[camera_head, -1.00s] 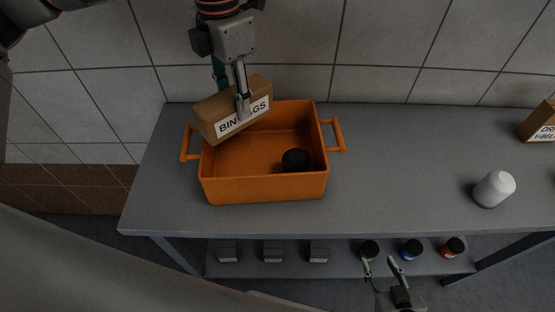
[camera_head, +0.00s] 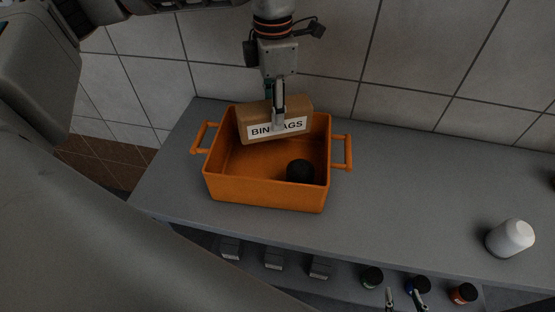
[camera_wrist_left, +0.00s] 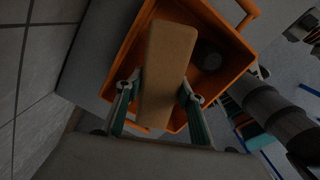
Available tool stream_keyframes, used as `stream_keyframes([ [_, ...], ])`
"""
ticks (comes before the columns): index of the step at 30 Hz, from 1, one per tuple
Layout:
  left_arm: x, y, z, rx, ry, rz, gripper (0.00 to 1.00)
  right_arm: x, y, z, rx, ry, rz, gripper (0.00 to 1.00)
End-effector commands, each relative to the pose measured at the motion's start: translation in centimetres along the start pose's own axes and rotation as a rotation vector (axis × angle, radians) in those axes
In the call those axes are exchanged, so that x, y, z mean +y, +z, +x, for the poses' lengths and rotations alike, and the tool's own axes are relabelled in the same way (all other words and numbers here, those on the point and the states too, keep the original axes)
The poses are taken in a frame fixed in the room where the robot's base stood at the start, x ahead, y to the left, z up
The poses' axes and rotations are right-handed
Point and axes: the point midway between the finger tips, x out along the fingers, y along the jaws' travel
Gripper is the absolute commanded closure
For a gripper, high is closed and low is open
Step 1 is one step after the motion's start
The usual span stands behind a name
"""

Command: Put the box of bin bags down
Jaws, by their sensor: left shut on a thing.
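The box of bin bags (camera_head: 257,119), a brown carton with a white label, is held by my left gripper (camera_head: 278,118). The gripper points down and is shut across the box's narrow sides. The box hangs over the back half of the orange crate (camera_head: 262,193), slightly tilted, its lower edge at about rim height. In the left wrist view the box (camera_wrist_left: 168,65) sits between both fingers, with the crate (camera_wrist_left: 240,62) behind it. I cannot tell how far the box is below the rim. My right gripper (camera_head: 404,298) is partly in view at the bottom edge, fingers apart and empty.
A black round object (camera_head: 300,172) lies in the crate's right part. A white rounded container (camera_head: 510,238) stands at the table's right. The grey table (camera_head: 415,190) is clear between them. Small grey boxes (camera_head: 274,260) and several jars (camera_head: 372,277) stand on the lower shelf.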

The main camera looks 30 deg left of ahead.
Motion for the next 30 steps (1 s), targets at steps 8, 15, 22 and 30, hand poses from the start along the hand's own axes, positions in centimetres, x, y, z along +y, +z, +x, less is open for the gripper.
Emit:
stream_keyframes([
  [8,-0.1,-0.1,4.8,0.003,-0.003,0.0,0.92,0.0,-0.2,-0.1,0.0,0.0,0.0,0.6],
  [15,-0.1,-0.1,6.5,0.003,-0.002,-0.001,0.92,0.0,-0.3,-0.1,0.001,0.0,0.0,0.6],
  [22,-0.1,-0.1,9.3,0.001,-0.002,-0.001,0.92,0.0,-0.4,-0.2,0.001,0.0,0.0,0.6],
  [30,0.0,0.0,9.5,0.0,0.0,-0.001,0.92,0.0,-0.3,-0.2,0.001,-0.001,0.0,0.6],
])
